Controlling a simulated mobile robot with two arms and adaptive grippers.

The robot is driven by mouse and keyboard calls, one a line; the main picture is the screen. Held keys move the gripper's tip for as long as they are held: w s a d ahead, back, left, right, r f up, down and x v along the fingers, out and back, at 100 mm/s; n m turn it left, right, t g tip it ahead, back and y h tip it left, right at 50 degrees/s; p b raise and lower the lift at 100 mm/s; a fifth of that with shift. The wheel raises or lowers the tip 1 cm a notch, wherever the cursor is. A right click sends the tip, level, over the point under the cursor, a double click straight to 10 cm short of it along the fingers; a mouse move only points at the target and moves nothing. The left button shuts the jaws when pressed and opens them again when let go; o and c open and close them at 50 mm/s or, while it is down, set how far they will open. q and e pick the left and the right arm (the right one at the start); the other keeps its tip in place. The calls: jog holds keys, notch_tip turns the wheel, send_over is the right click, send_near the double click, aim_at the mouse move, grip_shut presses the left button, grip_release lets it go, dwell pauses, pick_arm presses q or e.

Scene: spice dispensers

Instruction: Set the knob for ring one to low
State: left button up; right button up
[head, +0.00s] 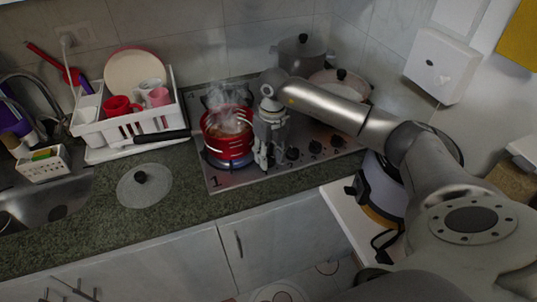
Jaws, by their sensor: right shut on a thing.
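The steel stove top (228,179) has a "1" printed at its front left corner. A red pot (229,146) stands on the lit front left ring, with blue flame under it and steam rising. My right gripper (264,165) points down at the stove's front edge, just right of the red pot. It is shut at the left end of the row of knobs, on what appears to be the ring one knob. The gripper hides that knob, so its setting cannot be seen. Other black knobs (292,153) show to the right. My left gripper is not in view.
The red pot's long black handle (163,135) sticks out left. A glass lid (144,186) lies on the counter. A white dish rack (128,125) stands at the back left. A steel pot (302,58) and a covered pan (337,84) stand behind my right arm.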

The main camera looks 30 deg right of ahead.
dwell(0.3)
jog(key=o, duration=1)
jog(key=shift+o, duration=0.2)
notch_tip(320, 180, up, 12)
jog(key=shift+d, duration=0.45)
